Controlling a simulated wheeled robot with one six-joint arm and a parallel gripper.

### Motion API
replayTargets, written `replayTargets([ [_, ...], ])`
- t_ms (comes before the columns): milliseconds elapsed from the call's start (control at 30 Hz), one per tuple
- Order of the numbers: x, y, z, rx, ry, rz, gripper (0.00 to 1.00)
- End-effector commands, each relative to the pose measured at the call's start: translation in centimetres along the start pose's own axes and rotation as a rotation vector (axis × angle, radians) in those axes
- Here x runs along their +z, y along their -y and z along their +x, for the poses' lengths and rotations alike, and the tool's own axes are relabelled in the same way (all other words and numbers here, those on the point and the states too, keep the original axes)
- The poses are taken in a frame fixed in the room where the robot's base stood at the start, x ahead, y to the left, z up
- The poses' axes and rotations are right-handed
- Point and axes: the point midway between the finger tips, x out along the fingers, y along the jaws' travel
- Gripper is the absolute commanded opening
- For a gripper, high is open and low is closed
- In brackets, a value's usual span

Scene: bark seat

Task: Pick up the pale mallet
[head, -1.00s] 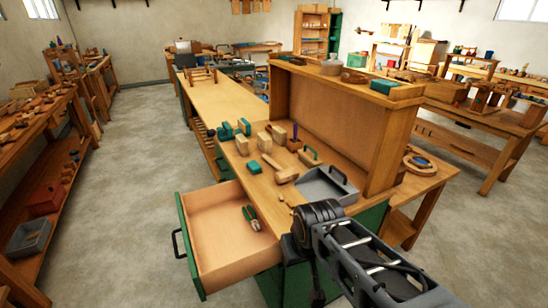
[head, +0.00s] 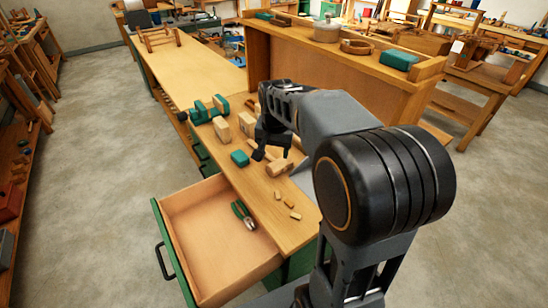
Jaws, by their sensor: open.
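The pale mallet (head: 279,169) lies on the bench top, its head toward the front and its handle pointing back and left. My gripper (head: 271,154) is open with its fingers pointing down, just behind the mallet head and over the handle. The fingers hide part of the handle. I cannot tell whether they touch it or how high above the bench they are.
A green block (head: 240,158) and a pale wooden block (head: 220,130) stand left of my gripper. Small wooden pieces (head: 289,203) lie in front. The open drawer (head: 195,200) holds green-handled pliers (head: 243,214). A raised shelf (head: 345,62) stands behind.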

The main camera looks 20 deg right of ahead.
Motion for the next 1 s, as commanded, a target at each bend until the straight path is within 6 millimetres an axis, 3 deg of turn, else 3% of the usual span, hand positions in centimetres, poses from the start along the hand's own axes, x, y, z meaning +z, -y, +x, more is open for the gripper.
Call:
replayTargets([
  [33,-2.3,0.2,0.2,0.018,0.021,0.075,0.6],
  [200,-8.3,-0.1,2.2,0.069,0.07,0.318,0.6],
  [400,-12.9,-1.1,5.0,0.119,0.105,0.532,0.6],
  [700,-15.5,-2.1,7.8,0.156,0.128,0.678,0.6],
  [1000,-14.8,-2.7,12.7,0.16,0.131,0.69,0.6],
])
